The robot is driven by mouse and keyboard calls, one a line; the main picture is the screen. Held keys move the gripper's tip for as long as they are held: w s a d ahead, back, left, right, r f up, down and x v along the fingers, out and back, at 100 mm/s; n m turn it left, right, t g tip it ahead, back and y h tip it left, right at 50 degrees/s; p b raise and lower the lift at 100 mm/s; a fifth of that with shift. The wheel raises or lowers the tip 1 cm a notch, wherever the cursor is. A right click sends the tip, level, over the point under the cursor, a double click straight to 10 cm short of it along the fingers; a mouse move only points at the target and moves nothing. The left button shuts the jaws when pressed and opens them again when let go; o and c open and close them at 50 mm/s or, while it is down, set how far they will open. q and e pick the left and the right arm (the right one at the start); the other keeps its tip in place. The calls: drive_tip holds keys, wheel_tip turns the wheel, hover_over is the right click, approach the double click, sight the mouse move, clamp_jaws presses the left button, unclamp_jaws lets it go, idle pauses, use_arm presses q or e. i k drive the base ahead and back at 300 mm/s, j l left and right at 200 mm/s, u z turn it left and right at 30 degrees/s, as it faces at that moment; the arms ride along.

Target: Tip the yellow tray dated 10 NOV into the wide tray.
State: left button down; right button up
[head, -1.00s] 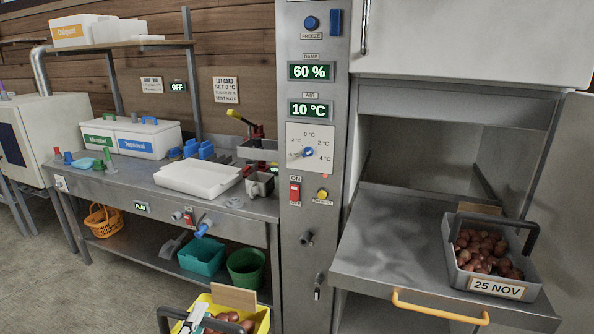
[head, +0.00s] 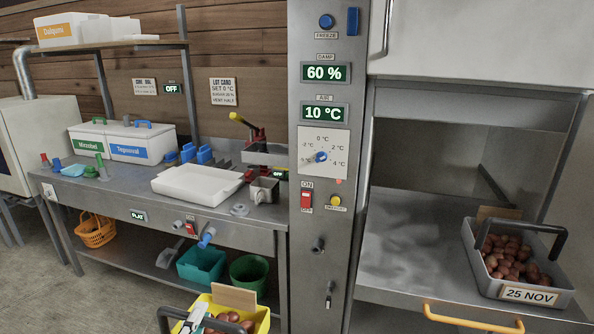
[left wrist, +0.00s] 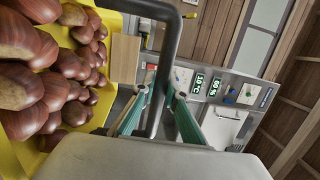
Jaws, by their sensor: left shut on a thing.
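The yellow tray (head: 262,321) holds brown chestnuts and shows at the bottom edge of the head view, partly cut off. Its date is not readable here. My left gripper (head: 194,319) is shut on the tray's dark handle. In the left wrist view, the green-padded fingers (left wrist: 158,105) close around the handle bar (left wrist: 171,60), with chestnuts (left wrist: 40,60) beside it in the yellow tray (left wrist: 18,160). The wide tray (head: 197,186) is white, looks empty and sits on the steel bench, beyond the yellow tray. My right gripper is not in view.
A grey tray dated 25 NOV (head: 525,293) with chestnuts stands on the pulled-out shelf (head: 400,245) at the right. White lidded boxes (head: 143,143), blue pieces and a red press (head: 256,135) stand around the wide tray. A steel control column (head: 318,220) rises right of the bench.

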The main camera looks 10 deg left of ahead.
sight(207, 187)
drive_tip(key=i+j+z, duration=0.15)
drive_tip(key=j+z, duration=0.2)
drive_tip(key=j, duration=1.55)
drive_tip(key=j+z, duration=0.3)
drive_tip(key=j, duration=1.6)
